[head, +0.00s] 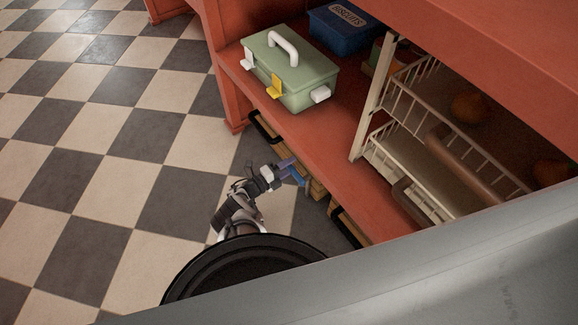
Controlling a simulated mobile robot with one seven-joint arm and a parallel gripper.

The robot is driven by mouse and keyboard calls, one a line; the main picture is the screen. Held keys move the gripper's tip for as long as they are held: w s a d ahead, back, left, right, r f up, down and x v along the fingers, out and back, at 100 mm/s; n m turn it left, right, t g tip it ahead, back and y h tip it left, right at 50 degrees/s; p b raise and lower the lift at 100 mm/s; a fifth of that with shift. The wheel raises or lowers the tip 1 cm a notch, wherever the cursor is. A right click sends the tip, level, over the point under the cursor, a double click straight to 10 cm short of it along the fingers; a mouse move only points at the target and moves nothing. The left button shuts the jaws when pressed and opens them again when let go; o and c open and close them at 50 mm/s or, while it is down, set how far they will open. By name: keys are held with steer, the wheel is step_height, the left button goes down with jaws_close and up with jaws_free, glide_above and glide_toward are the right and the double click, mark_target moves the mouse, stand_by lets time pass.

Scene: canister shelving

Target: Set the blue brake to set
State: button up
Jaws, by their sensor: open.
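My gripper (289,170) is low over the checkered floor, in front of the lower edge of the red shelf unit. It is open, with its tips toward the wooden crates under the shelf. A small blue piece (298,179) shows right at the gripper's tips. It is too small to tell whether this is the blue brake or part of a finger, or whether it is touched. I cannot make out the brake's position. No other brake-like blue part shows.
The wooden crates (296,166) have black handles (263,127) and sit under the red shelf (337,135). On the shelf are a green toolbox (305,83), a blue biscuits tin (340,38) and a cream wire rack (373,100). The checkered floor (110,130) at left is clear.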

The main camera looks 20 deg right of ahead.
steer(key=p+v, duration=0.1)
steer(key=v, duration=1.2)
steer(key=shift+a, duration=0.35)
steer(key=shift+s, duration=0.1)
